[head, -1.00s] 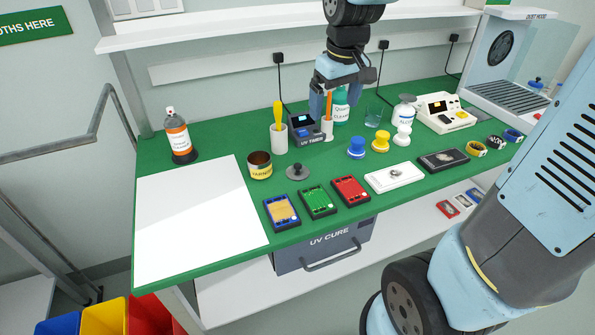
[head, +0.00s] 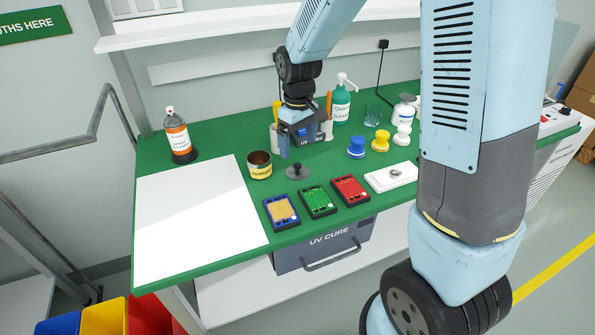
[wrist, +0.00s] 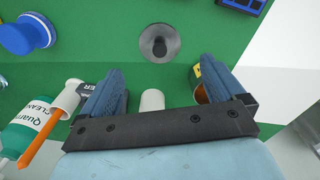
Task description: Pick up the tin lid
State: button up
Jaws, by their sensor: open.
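The tin lid (head: 297,172) is a grey disc with a dark knob, lying flat on the green bench top in front of the tin. In the wrist view the lid (wrist: 159,43) lies past the fingertips, roughly centred between them. My gripper (head: 304,143) hangs above the bench, behind the lid and apart from it. In the wrist view its blue fingers (wrist: 158,85) are spread, with nothing held between them. The yellow-labelled open tin (head: 260,166) stands left of the lid; the right finger partly hides it in the wrist view.
White cups (wrist: 152,98) with tools stand beneath and behind my gripper. Blue, green and red boxes (head: 318,201) line the front edge. Blue and yellow pots (head: 356,148) stand to the right. A white mat (head: 195,215) leaves free room at left.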

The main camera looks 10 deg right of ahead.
aim_at(298, 164)
jog(key=shift+w+f, duration=0.2)
jog(key=shift+f, duration=4.05)
jog(key=c, duration=1)
jog(key=shift+r, duration=0.1)
